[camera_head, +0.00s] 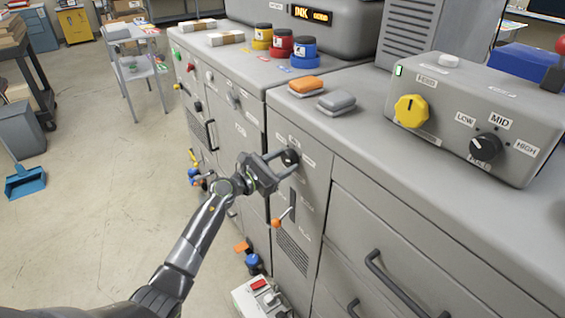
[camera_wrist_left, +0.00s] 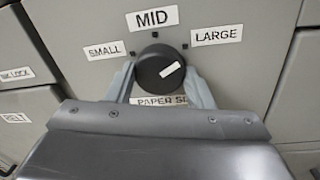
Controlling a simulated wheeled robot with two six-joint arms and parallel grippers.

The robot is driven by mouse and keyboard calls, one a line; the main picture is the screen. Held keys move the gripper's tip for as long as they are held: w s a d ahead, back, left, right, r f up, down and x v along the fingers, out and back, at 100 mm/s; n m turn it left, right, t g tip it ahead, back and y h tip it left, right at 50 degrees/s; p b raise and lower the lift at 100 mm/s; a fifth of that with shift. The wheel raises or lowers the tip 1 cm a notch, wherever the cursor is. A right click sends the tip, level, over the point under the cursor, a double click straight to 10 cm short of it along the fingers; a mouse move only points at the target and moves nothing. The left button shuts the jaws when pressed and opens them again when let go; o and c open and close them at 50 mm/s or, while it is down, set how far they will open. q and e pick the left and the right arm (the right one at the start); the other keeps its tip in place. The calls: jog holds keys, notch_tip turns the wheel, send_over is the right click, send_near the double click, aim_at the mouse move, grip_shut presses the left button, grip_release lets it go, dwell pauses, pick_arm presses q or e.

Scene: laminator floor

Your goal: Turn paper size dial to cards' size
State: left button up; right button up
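The paper size dial (camera_head: 291,157) is a round black knob on the front of the grey cabinet. In the left wrist view the dial (camera_wrist_left: 160,68) has SMALL, MID and LARGE labels around it, and a partly covered PAPER SIZE label below. Its white mark runs toward the upper right, on the LARGE side. My left gripper (camera_head: 284,164) is at the dial. Its fingers (camera_wrist_left: 160,82) lie on both sides of the knob, close against it; whether they grip it I cannot tell. My right gripper is not in view.
An orange-handled lever (camera_head: 281,219) sits just below the dial. A control box (camera_head: 480,115) with a yellow knob (camera_head: 410,110) and a black LOW-MID-HIGH knob (camera_head: 485,147) stands on the counter. Dark drawer handles (camera_head: 390,285) project at the lower right. The floor (camera_head: 100,200) at left is mostly open.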

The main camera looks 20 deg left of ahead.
pick_arm(q)
jog(key=shift+c, duration=0.9)
